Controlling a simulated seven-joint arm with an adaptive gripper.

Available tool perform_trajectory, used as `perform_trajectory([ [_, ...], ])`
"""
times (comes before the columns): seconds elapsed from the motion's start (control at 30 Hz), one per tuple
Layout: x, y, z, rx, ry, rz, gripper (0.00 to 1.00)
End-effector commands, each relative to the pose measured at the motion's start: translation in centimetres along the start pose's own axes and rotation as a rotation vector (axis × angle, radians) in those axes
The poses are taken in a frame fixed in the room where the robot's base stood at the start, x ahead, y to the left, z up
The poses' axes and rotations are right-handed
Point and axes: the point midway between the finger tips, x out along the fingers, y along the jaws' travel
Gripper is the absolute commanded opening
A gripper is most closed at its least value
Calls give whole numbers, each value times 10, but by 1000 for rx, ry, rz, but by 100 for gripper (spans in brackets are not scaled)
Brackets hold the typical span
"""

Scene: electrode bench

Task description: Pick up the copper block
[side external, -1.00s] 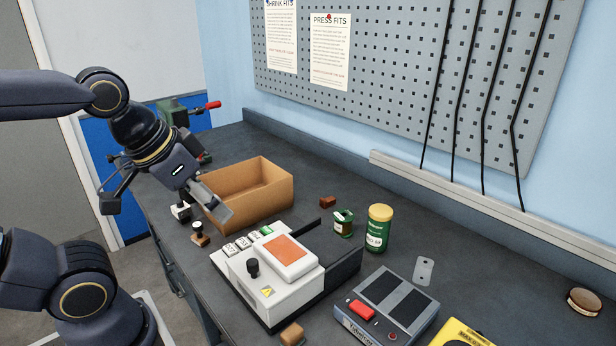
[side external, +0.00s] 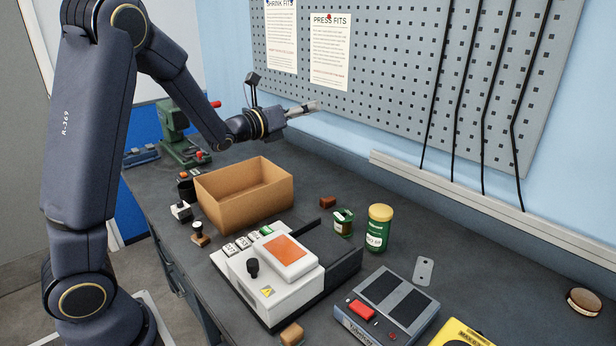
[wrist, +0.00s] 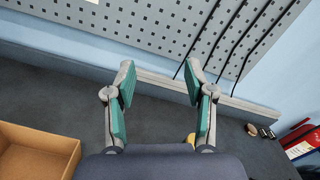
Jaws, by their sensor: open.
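A small reddish-brown block (side external: 328,202), the most copper-like in colour, lies on the bench between the cardboard box and the green tin. A second small block, tan-brown (side external: 292,334), lies at the front edge of the side view, by the white device. My gripper (side external: 303,108) is raised high over the back of the bench, near the pegboard, pointing right and well apart from both blocks. In the wrist view my gripper (wrist: 160,68) has its green-padded fingers wide apart with nothing between them. I cannot make out either block in the wrist view.
An open cardboard box (side external: 243,200) stands left of the reddish-brown block. A green tin (side external: 343,224) and a yellow-lidded jar (side external: 378,230) stand right of it. The white device (side external: 268,275) is in front. The right rear bench is mostly clear.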

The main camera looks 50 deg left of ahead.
Motion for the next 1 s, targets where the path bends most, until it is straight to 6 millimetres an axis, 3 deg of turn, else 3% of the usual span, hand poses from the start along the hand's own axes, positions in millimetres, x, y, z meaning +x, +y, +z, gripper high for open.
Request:
perform_trajectory([
  [0.03, 6, 17, -29, 112, 39, -17, 54],
  [0.2, 5, 68, -117, 359, 186, -79, 54],
  [0.3, -7, 102, -166, 396, 306, -57, 54],
  [0.4, -18, 125, -196, 414, 386, -27, 54],
  [0.53, -25, 135, -215, 415, 430, -15, 54],
  [0.63, -16, 136, -222, 416, 437, -16, 54],
  [1.0, 58, 142, -255, 413, 433, -15, 54],
])
